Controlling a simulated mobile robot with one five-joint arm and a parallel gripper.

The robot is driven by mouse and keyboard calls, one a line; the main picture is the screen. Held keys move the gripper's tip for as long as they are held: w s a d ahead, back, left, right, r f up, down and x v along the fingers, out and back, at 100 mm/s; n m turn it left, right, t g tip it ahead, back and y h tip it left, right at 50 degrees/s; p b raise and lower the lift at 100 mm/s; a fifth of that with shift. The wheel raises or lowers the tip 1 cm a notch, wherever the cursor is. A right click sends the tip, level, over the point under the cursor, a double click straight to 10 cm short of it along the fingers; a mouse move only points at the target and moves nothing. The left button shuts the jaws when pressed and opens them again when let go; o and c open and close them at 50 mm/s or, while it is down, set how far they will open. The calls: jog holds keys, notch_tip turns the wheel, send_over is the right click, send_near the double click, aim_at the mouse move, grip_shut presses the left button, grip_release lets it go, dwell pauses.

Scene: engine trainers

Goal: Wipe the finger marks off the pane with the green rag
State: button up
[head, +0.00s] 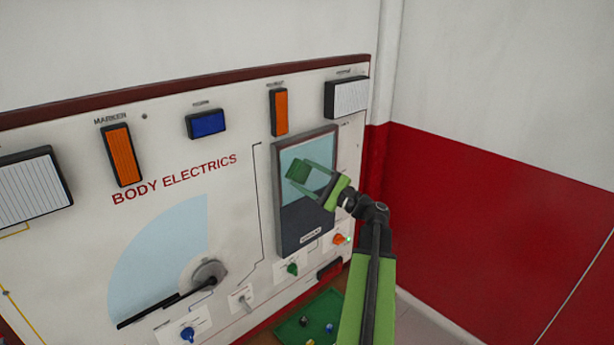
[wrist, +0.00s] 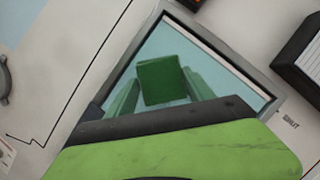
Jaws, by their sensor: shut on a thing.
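The pane (head: 294,221) is a grey-framed window on the right side of the upright panel, pale blue above and dark below. It also shows in the wrist view (wrist: 205,55), tilted. My gripper (head: 306,176) is in front of the pane's upper part, shut on the green rag (head: 298,171). The rag looks like a small dark green block between the fingertips, and it shows in the wrist view (wrist: 161,81) too. I cannot tell whether the rag touches the pane. No finger marks can be made out, and my gripper and the rag hide part of the glass.
The panel (head: 75,235) carries orange, blue and white lamps above, and a wiper dial (head: 207,275) left of the pane. Small knobs, including a green one (head: 292,268), stick out below it. A green tray (head: 310,322) with small items lies below. A red-and-white wall stands right.

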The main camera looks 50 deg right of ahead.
aim_at(311, 172)
jog(key=shift+s+d, duration=0.15)
jog(key=shift+d, duration=1.45)
jog(key=shift+d, duration=0.1)
jog(key=shift+s+d, duration=0.2)
jog(key=shift+d, duration=3.7)
jog(key=shift+s, duration=0.15)
jog(key=shift+w+a, duration=0.2)
jog(key=shift+a, duration=1.85)
jog(key=shift+w+a, duration=0.2)
jog(key=shift+a, duration=1.85)
jog(key=shift+a, duration=0.1)
jog(key=shift+w+a, duration=0.2)
jog(key=shift+a, duration=1.65)
